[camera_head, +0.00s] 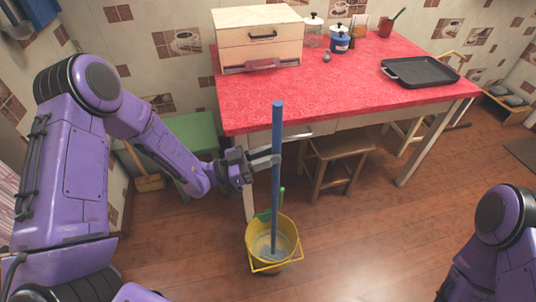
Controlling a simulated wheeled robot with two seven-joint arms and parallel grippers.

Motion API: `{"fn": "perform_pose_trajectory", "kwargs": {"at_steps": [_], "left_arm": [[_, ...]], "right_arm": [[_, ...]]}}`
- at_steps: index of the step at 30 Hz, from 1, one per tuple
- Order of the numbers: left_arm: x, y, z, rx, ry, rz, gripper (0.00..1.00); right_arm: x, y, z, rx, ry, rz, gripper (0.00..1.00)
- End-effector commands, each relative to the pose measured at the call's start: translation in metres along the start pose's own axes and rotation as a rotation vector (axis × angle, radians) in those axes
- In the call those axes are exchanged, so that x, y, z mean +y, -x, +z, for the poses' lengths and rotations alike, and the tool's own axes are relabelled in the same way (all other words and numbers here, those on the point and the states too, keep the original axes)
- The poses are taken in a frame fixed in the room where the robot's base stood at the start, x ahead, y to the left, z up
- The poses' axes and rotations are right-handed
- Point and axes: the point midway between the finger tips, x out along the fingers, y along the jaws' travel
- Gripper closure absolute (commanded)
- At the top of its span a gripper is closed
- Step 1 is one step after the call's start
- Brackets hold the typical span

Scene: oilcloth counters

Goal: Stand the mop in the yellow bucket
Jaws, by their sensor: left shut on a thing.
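The mop (276,150) shows as a long blue pole standing close to upright, its lower end inside the yellow bucket (285,262). The mop's head is hidden or hard to make out inside the bucket. The bucket stands on the wooden floor in front of the table, with a pale grey content and a green piece at its back rim. My left gripper (268,160) is shut on the mop's pole, well above the bucket. My right arm shows at the lower right, but its gripper is out of view.
A table with a red oilcloth (350,84) stands behind the bucket, bearing a wooden bread box (260,38), jars and a black pan (420,71). A green stool (194,134) and a brown stool (340,146) stand by the table. The floor right of the bucket is clear.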

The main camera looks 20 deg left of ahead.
Motion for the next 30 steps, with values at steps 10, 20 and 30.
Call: {"fn": "perform_pose_trajectory", "kwargs": {"at_steps": [10,20,30], "left_arm": [[0.000,0.000,-0.001,0.001,0.000,0.000,0.45],[-0.002,0.048,0.001,0.001,-0.001,-0.006,0.45],[-0.001,0.104,0.000,0.002,0.000,-0.002,0.45]], "right_arm": [[0.000,0.000,0.000,0.000,0.000,0.000,0.57],[-0.001,-0.008,0.003,0.000,0.000,0.000,0.57],[-0.001,-0.011,0.005,0.000,0.000,0.000,0.57]]}}
